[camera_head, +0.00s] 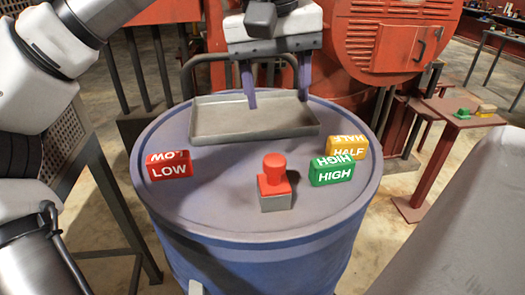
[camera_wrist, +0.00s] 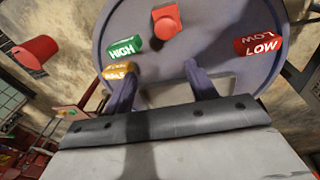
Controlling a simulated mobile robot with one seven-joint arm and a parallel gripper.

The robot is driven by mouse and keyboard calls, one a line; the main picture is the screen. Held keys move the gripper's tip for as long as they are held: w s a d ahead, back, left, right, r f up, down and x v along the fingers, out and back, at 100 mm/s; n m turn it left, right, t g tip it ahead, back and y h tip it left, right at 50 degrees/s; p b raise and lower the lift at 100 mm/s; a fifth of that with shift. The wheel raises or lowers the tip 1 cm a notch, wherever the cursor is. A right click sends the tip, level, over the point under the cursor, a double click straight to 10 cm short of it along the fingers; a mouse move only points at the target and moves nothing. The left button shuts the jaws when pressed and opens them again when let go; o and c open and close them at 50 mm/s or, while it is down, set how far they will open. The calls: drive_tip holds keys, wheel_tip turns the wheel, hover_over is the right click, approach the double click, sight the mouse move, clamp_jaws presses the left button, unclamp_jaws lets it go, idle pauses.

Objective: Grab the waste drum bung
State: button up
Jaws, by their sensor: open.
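A red knobbed piece (camera_head: 274,176) with a grey block under it stands upright near the front middle of the blue drum lid (camera_head: 225,205); it looks like the bung. It also shows at the top of the wrist view (camera_wrist: 167,22). My gripper (camera_head: 277,100) is open and empty, with its two fingers pointing down over the shallow grey tray (camera_head: 255,133) at the back of the lid. The fingers are behind the red piece and apart from it. In the wrist view my gripper (camera_wrist: 162,72) has nothing between its fingertips.
A red LOW block (camera_head: 169,165) sits left on the lid. A green HIGH block (camera_head: 331,171) and a yellow HALF block (camera_head: 347,147) sit close together on the right. A red machine (camera_head: 395,40) stands behind. The lid around the red piece is clear.

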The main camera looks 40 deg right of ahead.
sight(275, 158)
drive_tip(key=shift+n+y, duration=0.3)
drive_tip(key=shift+y, duration=0.6)
drive_tip(key=f, duration=0.5)
drive_tip(key=a+f+b, duration=0.1)
drive_tip(key=f, duration=0.1)
drive_tip(key=shift+s+a+f, duration=0.1)
drive_tip(key=shift+s+f, duration=0.1)
drive_tip(key=shift+s, duration=0.15)
drive_tip(key=shift+s+f+p, duration=0.15)
drive_tip(key=shift+f+p, duration=0.1)
drive_tip(key=shift+f, duration=1.25)
drive_tip(key=shift+s+f+p, duration=0.1)
drive_tip(key=shift+f+p, duration=0.15)
drive_tip(key=shift+f, duration=1.25)
drive_tip(key=shift+c, duration=0.3)
drive_tip(key=c, duration=1)
drive_tip(key=shift+c, duration=0.2)
drive_tip(key=shift+r, duration=0.15)
